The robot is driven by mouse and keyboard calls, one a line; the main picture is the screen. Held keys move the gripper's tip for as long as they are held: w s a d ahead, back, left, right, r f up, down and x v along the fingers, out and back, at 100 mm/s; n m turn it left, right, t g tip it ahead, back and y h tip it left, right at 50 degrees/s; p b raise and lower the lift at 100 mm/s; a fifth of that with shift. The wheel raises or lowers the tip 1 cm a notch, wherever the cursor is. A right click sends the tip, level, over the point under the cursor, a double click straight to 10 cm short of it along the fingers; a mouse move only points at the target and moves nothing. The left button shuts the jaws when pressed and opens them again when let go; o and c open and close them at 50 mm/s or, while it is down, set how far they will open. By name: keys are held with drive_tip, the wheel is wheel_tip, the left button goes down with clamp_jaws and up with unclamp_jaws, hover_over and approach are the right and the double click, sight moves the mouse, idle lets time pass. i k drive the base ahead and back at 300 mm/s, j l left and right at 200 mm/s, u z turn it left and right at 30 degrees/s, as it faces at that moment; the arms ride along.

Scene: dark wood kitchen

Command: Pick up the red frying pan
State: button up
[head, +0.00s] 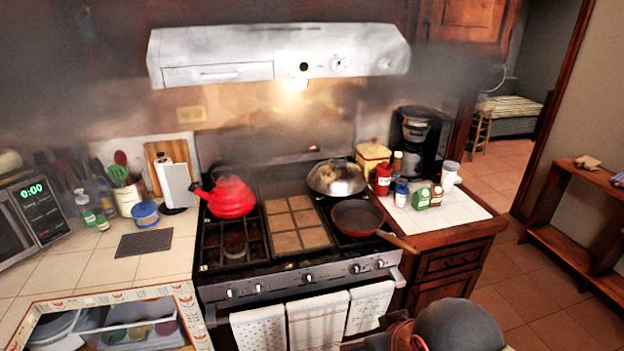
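The red frying pan (357,216) sits on the front right burner of the stove. A dark grey rounded part, probably of my arm, shows at the bottom edge right of centre. My gripper's fingers cannot be made out in the head view.
A pan with a shiny domed lid (337,178) stands directly behind. A red kettle (231,196) is on the left burners. Bottles, including a red one (383,179), and a coffee maker (420,141) stand on the right counter. Towels (317,322) hang from the oven front.

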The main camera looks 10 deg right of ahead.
sight(353, 217)
drive_tip(key=i+l, duration=0.1)
drive_tip(key=l, duration=0.45)
drive_tip(key=i+l, duration=0.1)
drive_tip(key=l, duration=0.4)
drive_tip(key=i+l, duration=0.15)
drive_tip(key=l, duration=0.4)
drive_tip(key=i+l, duration=0.15)
drive_tip(key=l, duration=0.2)
drive_tip(key=i+l, duration=0.15)
drive_tip(key=l, duration=0.2)
drive_tip(key=i+l+u, duration=0.1)
drive_tip(key=l, duration=0.2)
drive_tip(key=i+l, duration=0.2)
drive_tip(key=l, duration=0.15)
drive_tip(key=i+l, duration=0.15)
drive_tip(key=l, duration=0.2)
drive_tip(key=i, duration=0.1)
